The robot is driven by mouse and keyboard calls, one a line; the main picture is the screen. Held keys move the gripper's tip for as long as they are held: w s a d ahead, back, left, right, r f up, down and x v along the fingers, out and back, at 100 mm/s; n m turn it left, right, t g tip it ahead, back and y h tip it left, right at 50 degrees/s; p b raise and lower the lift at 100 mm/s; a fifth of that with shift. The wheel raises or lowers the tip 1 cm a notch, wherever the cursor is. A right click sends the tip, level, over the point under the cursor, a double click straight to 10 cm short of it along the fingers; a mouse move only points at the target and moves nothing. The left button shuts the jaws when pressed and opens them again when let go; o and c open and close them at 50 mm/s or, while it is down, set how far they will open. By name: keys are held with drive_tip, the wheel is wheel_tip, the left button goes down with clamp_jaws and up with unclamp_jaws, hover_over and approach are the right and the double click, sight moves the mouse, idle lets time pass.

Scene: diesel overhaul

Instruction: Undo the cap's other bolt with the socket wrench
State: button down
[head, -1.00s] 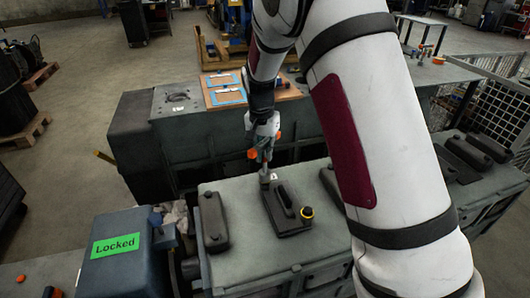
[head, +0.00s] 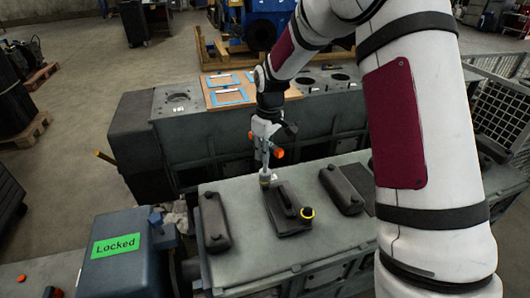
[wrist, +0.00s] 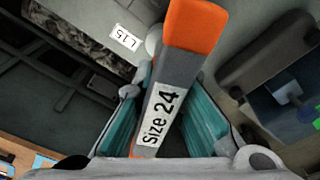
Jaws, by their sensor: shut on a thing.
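My gripper (head: 266,140) is shut on the socket wrench, above the far end of the cap in the head view. The wrench (wrist: 172,90) has a grey body, an orange end and a "Size 24" label, and lies between the teal finger pads in the wrist view. Its socket end (head: 265,179) points down at the far left corner of the dark cap (head: 288,208). I cannot tell whether it sits on a bolt; any bolt there is hidden.
Similar dark covers lie left (head: 214,221) and right (head: 342,189) of the cap on the grey block (head: 250,262). A blue-grey box with a green "Locked" label (head: 116,246) stands at left. Another engine block (head: 215,135) lies behind. A small "L15" label (wrist: 124,37) shows in the wrist view.

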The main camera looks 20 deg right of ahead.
drive_tip(key=n, duration=0.5)
drive_tip(key=shift+n, duration=0.3)
drive_tip(key=n, duration=0.4)
drive_tip(key=shift+n+g+y, duration=0.3)
drive_tip(key=shift+n+g, duration=0.1)
drive_tip(key=shift+r, duration=0.1)
